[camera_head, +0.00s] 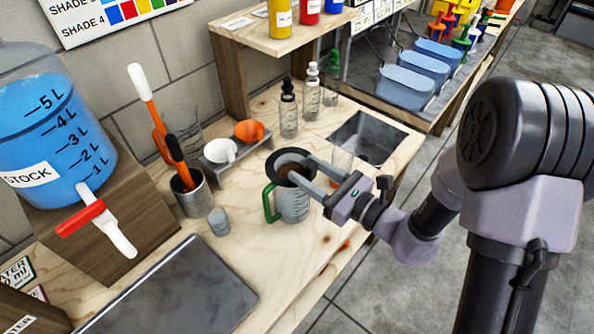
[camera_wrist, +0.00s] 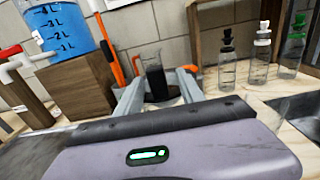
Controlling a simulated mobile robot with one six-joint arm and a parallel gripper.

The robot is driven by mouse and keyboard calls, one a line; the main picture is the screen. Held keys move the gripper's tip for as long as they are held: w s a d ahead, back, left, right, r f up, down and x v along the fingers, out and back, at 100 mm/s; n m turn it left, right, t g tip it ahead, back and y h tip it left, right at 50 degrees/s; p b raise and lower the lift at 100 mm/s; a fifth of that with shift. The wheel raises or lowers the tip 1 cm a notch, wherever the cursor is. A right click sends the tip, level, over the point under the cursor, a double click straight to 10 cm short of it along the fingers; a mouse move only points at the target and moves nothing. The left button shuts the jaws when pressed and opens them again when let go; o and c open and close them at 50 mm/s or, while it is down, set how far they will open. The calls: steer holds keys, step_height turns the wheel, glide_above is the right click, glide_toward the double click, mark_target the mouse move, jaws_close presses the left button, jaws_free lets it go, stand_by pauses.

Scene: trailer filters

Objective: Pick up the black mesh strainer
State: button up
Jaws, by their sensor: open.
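The black mesh strainer (camera_head: 284,158) is a dark ring with a brownish middle in the head view. It shows at the mouth of a clear measuring jug with a green handle (camera_head: 291,206); whether it rests on the rim is hard to tell. My gripper (camera_head: 297,172) is open, its two fingers reaching over the strainer from the right. The fingers hide part of it, and contact cannot be made out. In the wrist view the fingers (camera_wrist: 161,86) stand apart, with a dark shape between them that I cannot clearly identify.
A metal rack holds a white funnel (camera_head: 219,150) and an orange funnel (camera_head: 249,131). Dropper bottles (camera_head: 289,116) stand behind the jug. A sink (camera_head: 371,136) lies to the right. A metal cup (camera_head: 193,194) with tools and a small glass (camera_head: 218,221) stand left, above a dark tray (camera_head: 170,290).

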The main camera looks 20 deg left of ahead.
mark_target(298, 166)
steer(key=x, duration=0.3)
jaws_close()
step_height(298, 166, up, 15)
steer(key=p, duration=0.9)
stand_by(1.1)
